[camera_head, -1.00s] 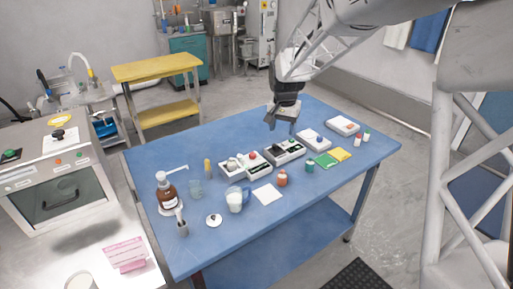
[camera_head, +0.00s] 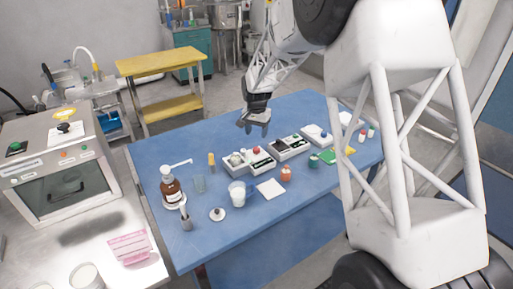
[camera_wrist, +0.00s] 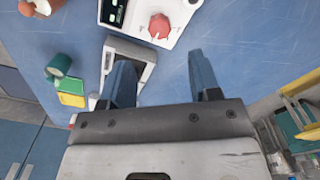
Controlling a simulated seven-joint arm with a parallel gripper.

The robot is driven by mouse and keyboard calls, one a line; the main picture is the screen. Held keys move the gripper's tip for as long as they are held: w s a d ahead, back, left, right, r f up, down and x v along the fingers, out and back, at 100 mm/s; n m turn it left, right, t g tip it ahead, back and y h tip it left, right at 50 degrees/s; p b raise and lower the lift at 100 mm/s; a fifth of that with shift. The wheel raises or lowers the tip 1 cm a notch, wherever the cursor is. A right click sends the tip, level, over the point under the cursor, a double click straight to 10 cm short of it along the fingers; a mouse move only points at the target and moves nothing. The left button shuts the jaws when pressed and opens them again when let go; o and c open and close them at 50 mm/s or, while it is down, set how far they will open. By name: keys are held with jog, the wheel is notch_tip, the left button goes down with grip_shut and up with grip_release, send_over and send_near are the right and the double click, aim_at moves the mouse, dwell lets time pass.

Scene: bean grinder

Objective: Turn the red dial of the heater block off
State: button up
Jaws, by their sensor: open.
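The red dial (camera_wrist: 160,26) sits on a white block (camera_wrist: 178,10), taken to be the heater block, at the top of the wrist view. In the head view the small red dial (camera_head: 257,150) shows on the white block (camera_head: 232,170) on the blue table. Its setting is too small to read. My gripper (camera_head: 254,127) hangs above the table, over and behind the blocks, with its fingers down. In the wrist view my gripper (camera_wrist: 164,68) has its two fingers apart with nothing between them, and the dial lies beyond the tips, not touched.
A second white block (camera_head: 290,147) stands close on the right. A brown pump bottle (camera_head: 171,188), a beaker (camera_head: 238,193), an orange jar (camera_head: 286,173) and a white sheet (camera_head: 270,187) stand or lie in front. The table's back left is clear.

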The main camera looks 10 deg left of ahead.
aim_at(257, 148)
jog(key=shift+f, duration=0.15)
jog(key=shift+f, duration=3.75)
jog(key=c, duration=0.9)
